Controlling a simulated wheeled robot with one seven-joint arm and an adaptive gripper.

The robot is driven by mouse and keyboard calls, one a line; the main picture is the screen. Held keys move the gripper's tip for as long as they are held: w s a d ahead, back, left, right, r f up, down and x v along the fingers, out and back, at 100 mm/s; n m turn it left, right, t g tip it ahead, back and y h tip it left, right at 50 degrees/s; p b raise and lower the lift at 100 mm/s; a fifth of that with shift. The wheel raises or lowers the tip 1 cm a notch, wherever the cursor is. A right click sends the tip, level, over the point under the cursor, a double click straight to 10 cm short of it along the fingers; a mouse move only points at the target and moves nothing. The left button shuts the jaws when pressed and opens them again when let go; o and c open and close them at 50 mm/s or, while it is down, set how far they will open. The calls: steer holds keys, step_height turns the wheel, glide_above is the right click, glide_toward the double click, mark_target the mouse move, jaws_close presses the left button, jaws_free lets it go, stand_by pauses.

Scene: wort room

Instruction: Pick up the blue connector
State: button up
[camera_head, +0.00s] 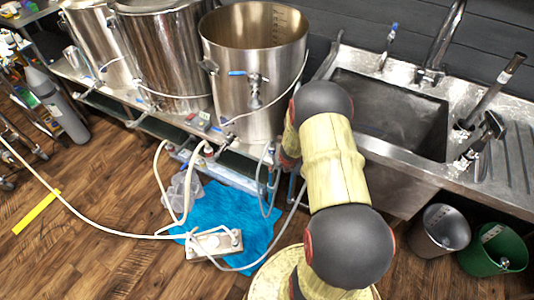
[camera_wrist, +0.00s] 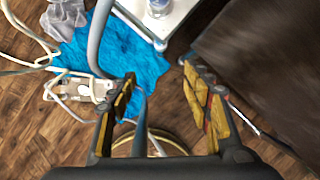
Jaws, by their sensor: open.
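I cannot surely tell which thing is the blue connector. A small blue-topped piece (camera_head: 394,28) stands at the back left rim of the sink. A blue valve handle (camera_head: 248,74) is on the front of the open steel kettle (camera_head: 252,45), and another small blue piece (camera_head: 226,119) is near its foot. My gripper (camera_wrist: 158,80) is open in the wrist view, its two yellow-padded fingers apart with nothing held between them. It points down toward the floor by a pale stand corner. In the head view my arm hides most of it beside the kettle stand.
A steel sink (camera_head: 390,112) is at the right, with two buckets (camera_head: 445,228) below it. A blue cloth (camera_head: 235,210) and a metal pump-like unit (camera_head: 213,244) with pale hoses lie on the wood floor. A grey hose (camera_wrist: 97,45) passes close to my left finger.

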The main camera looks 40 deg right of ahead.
mark_target(273, 148)
steer(key=shift+w+d+p, duration=0.5)
steer(key=shift+w+d, duration=0.35)
steer(key=shift+w, duration=0.95)
steer(key=shift+w+d+p, duration=0.5)
steer(key=shift+w+d, duration=0.3)
steer(key=shift+w, duration=0.95)
steer(key=shift+w+d+p, duration=0.5)
steer(key=shift+w+d, duration=0.35)
steer(key=shift+w, duration=0.95)
steer(key=shift+b+x, duration=0.5)
steer(key=shift+x, duration=0.7)
steer(key=shift+w+d+f, duration=0.1)
steer(key=shift+w+f, duration=0.1)
steer(key=shift+f, duration=0.1)
steer(key=c, duration=0.3)
jaws_close()
